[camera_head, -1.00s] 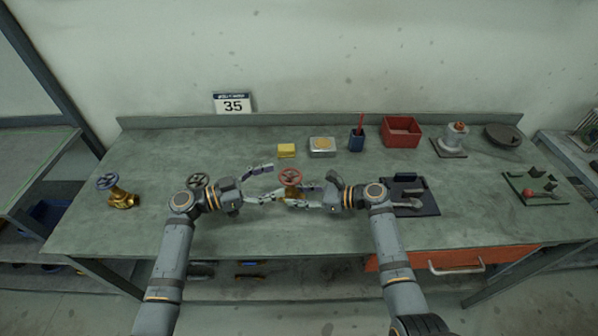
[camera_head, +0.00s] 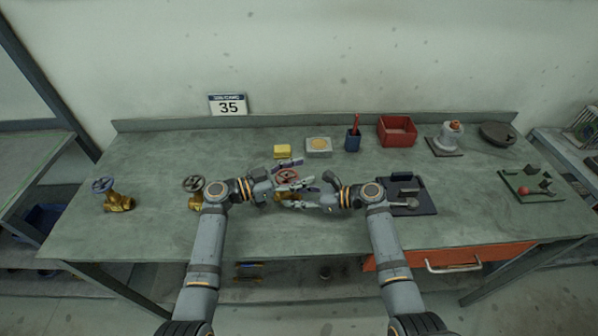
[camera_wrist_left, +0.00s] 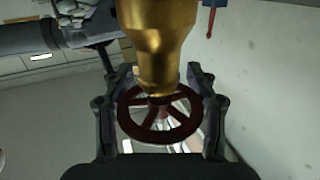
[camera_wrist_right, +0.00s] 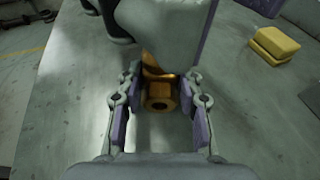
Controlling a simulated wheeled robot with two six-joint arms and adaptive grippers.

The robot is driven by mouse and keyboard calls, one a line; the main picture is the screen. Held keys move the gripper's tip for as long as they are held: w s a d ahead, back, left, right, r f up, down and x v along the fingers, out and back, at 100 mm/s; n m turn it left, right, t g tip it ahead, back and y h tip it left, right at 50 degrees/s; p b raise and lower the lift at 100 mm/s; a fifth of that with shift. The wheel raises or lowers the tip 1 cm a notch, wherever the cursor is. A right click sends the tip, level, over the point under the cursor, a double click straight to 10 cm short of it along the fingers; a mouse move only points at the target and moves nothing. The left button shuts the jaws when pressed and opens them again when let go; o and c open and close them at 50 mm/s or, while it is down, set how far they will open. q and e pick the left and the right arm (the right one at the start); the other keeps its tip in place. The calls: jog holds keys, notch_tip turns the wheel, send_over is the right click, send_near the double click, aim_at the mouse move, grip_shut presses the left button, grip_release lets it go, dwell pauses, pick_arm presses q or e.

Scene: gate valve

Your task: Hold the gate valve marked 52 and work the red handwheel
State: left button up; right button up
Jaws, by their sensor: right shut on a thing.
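The brass gate valve with the red handwheel (camera_head: 287,175) is at the middle of the bench, mostly hidden by my grippers. My left gripper (camera_head: 300,174) is at the wheel; in the left wrist view its spread fingers flank the dark red wheel (camera_wrist_left: 160,128), below the brass body (camera_wrist_left: 158,45). I cannot tell whether they touch the rim. My right gripper (camera_head: 299,197) is lower and shut on the valve body; the right wrist view shows the brass hex port (camera_wrist_right: 160,96) between its fingers. The wall sign (camera_head: 228,104) reads 35; I see no 52.
Two other brass valves, one with a blue wheel (camera_head: 103,185) and one with a dark wheel (camera_head: 193,184), stand left. Behind are a yellow block (camera_head: 282,151), a tin (camera_head: 318,146), a blue cup (camera_head: 352,141) and a red bin (camera_head: 397,130). A dark tray (camera_head: 412,197) lies right.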

pick_arm(q)
jog(key=c, duration=0.5)
jog(key=shift+c, duration=0.3)
jog(key=shift+s+m+g+h, duration=0.25)
jog(key=shift+m+g, duration=0.45)
jog(key=shift+g, duration=0.4)
jog(key=shift+c, duration=0.2)
jog(key=o, duration=1.3)
notch_tip(320, 180, up, 10)
